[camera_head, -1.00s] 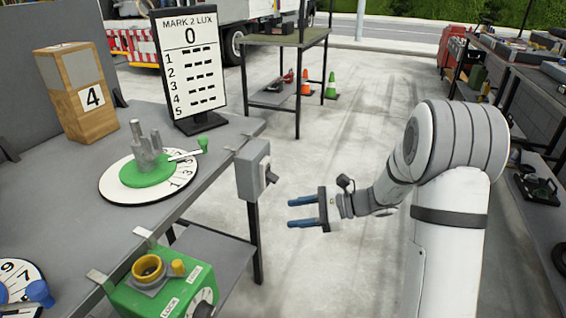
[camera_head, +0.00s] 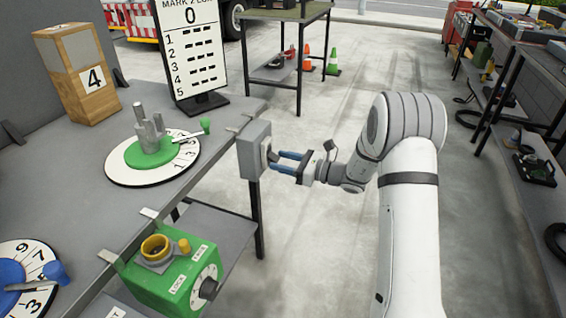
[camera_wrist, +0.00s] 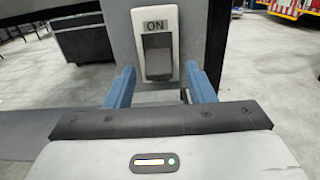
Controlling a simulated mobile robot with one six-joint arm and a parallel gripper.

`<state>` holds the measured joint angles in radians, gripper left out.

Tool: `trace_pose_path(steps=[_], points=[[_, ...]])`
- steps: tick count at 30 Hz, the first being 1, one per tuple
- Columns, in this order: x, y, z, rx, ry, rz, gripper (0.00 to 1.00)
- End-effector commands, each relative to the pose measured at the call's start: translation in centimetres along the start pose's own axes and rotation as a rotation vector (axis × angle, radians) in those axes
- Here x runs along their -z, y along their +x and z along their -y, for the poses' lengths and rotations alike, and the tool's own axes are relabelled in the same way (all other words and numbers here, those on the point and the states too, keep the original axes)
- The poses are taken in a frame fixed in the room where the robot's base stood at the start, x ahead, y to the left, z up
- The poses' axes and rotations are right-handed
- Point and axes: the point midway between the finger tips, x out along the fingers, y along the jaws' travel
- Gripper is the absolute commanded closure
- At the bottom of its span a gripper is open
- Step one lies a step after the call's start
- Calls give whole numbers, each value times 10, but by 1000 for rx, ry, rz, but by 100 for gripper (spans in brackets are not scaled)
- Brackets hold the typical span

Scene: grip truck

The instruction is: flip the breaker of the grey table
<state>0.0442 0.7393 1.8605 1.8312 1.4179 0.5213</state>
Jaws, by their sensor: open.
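The breaker is a grey box (camera_head: 254,150) fixed at the front edge of the grey table (camera_head: 75,200). In the wrist view its white plate reads ON at the top, with a grey rocker switch (camera_wrist: 158,64) below the label. My gripper (camera_head: 288,162) is open and points at the switch face from the right. Its blue fingers (camera_wrist: 155,88) lie to the left and right of the switch in the wrist view, with nothing between them. In the head view the fingertips partly cover the switch, and I cannot tell whether they touch the box.
A green box (camera_head: 170,275) with a yellow ring and a dial sits on a lower shelf near the table. A green dial (camera_head: 150,160), a wooden block marked 4 (camera_head: 85,85) and a score board (camera_head: 190,50) stand on the table.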

Motion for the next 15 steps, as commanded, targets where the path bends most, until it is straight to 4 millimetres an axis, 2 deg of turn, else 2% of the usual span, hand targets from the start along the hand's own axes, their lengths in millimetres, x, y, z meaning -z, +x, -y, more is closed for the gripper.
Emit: trace_pose_path(steps=[8,15], points=[[0,1,0,1,0,-1,52],[0,1,0,1,0,-1,71]])
